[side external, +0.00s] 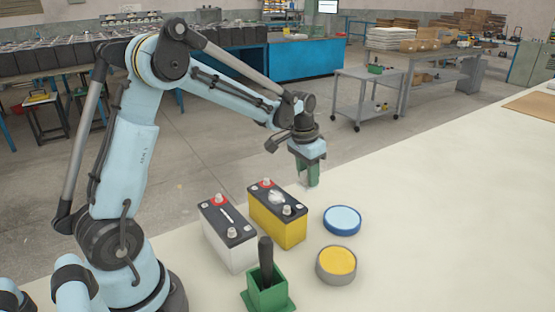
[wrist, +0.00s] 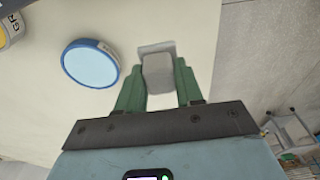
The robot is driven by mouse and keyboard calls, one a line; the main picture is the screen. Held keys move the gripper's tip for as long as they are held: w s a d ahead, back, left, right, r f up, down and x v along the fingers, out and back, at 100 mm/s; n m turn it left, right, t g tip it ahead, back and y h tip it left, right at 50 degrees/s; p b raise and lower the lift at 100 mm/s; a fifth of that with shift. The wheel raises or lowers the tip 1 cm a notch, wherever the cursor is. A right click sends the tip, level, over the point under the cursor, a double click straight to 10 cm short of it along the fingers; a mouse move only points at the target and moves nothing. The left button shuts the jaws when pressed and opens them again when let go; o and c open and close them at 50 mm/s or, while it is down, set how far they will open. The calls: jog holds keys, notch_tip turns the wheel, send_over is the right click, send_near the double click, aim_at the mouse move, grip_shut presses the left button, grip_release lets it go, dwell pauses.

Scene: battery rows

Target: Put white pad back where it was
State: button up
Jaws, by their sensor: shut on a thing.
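My gripper (side external: 308,178) is above the pale table, behind and to the right of the yellow battery in the side view. In the wrist view its green fingers (wrist: 158,85) are closed on the sides of a light grey-white block, which I take as the white pad (wrist: 158,73). A wider flat part of the pad shows beyond the fingertips. In the side view the pad is mostly hidden by the fingers. A round dish with a light blue top (side external: 342,220) stands on the table; it also shows in the wrist view (wrist: 90,65), left of the fingers.
A white battery (side external: 228,240) and a yellow battery (side external: 279,222) stand side by side. A whitish patch lies on the yellow one's top. A grey tin with yellow contents (side external: 336,264) and a green holder (side external: 268,293) with a dark handle stand in front.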

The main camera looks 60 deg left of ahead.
aim_at(304, 186)
jog(key=shift+w+a+f, duration=0.2)
jog(key=shift+a+f, duration=0.3)
jog(key=shift+a, duration=0.25)
jog(key=shift+f, duration=2)
jog(key=shift+f, duration=0.15)
jog(key=o, duration=0.9)
